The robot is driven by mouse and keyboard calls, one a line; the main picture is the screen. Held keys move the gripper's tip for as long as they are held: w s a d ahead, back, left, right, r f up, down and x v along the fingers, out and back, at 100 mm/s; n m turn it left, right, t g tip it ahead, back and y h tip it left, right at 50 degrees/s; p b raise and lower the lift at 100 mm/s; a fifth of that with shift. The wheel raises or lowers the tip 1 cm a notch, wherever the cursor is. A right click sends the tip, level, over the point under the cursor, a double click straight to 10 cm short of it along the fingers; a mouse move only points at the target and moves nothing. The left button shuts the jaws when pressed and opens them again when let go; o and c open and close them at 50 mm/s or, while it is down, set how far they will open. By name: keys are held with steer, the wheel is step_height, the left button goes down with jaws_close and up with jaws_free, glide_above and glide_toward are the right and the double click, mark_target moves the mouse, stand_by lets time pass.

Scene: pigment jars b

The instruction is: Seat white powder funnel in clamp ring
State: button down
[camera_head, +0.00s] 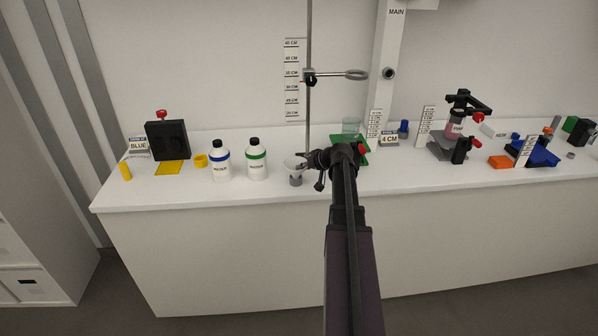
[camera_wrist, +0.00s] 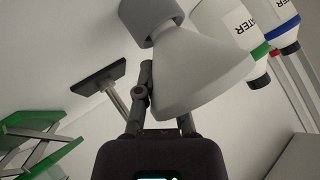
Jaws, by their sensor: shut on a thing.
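The white powder funnel (camera_head: 293,164) is at the front middle of the bench, wide mouth up, with a grey lower part under it. My gripper (camera_head: 306,164) reaches it from the right and is shut on it. In the wrist view the funnel's pale cone (camera_wrist: 207,68) lies at the fingers (camera_wrist: 165,108), with a grey cylindrical end beyond it. Whether the funnel touches the bench is unclear. The clamp ring (camera_head: 356,74) sticks out to the right from a tall rod (camera_head: 309,110), well above and behind my gripper. It looks empty.
White bottles with a blue (camera_head: 221,162) and a green band (camera_head: 257,160) stand left of the funnel. A height scale (camera_head: 292,78) stands by the rod. Space around the ring looks clear.

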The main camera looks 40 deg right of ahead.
mark_target(294, 163)
steer(key=shift+r, duration=0.2)
step_height(294, 163, up, 3)
steer(key=p, duration=0.3)
steer(key=s+d+r+p, duration=0.1)
steer(key=s+p, duration=0.1)
steer(key=s, duration=1.4)
steer(key=shift+r, duration=0.3)
steer(key=shift+d, duration=0.1)
steer(key=shift+w, duration=0.1)
